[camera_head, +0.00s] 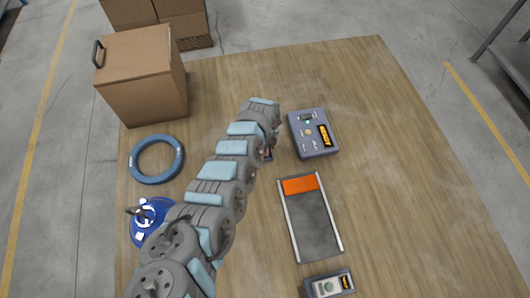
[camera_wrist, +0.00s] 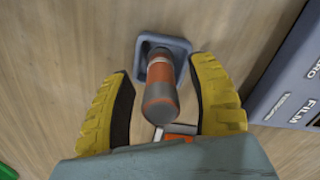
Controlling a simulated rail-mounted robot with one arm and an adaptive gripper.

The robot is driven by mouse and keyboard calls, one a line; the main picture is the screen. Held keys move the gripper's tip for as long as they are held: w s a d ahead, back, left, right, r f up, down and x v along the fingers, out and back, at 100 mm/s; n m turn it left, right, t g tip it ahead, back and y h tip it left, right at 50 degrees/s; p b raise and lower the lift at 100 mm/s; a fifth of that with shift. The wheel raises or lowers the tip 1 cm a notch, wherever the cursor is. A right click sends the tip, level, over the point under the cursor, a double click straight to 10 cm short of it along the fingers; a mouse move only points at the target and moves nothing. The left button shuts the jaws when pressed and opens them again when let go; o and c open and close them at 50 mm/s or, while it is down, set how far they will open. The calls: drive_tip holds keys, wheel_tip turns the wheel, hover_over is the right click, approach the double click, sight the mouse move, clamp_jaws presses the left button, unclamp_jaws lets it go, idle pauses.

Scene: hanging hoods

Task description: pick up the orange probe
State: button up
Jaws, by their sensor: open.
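The orange probe (camera_wrist: 160,88) is a grey and orange cylinder in the wrist view. It stands in a blue-grey square holder (camera_wrist: 180,46), with its rounded grey end towards the camera. My gripper (camera_wrist: 160,68) is open, with one yellow, dark-padded finger on each side of the probe. Clear gaps show between the fingers and the probe, and neither seems to touch it. In the head view my arm hides most of the gripper and the probe.
A blue-grey labelled box (camera_head: 314,133) stands close to the right of my gripper; it also shows in the wrist view (camera_wrist: 300,75). A grey tray with an orange strip (camera_head: 300,185), a device (camera_head: 330,285), a blue ring (camera_head: 156,159) and a cardboard box (camera_head: 142,75) are around. The table's right side is clear.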

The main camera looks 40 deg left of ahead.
drive_tip(key=shift+c, duration=0.2)
clamp_jaws()
drive_tip(key=shift+r, duration=0.1)
wheel_tip(320, 180, up, 3)
drive_tip(key=shift+s+r+p, duration=0.1)
drive_tip(key=shift+r+p, duration=0.1)
drive_tip(key=shift+p, duration=0.55)
drive_tip(key=s+d+r+p, duration=0.9)
drive_tip(key=s+p, duration=0.1)
drive_tip(key=p, duration=0.3)
drive_tip(key=shift+s+r+p, duration=0.15)
drive_tip(key=shift+s+p, duration=0.15)
drive_tip(key=shift+p, duration=0.05)
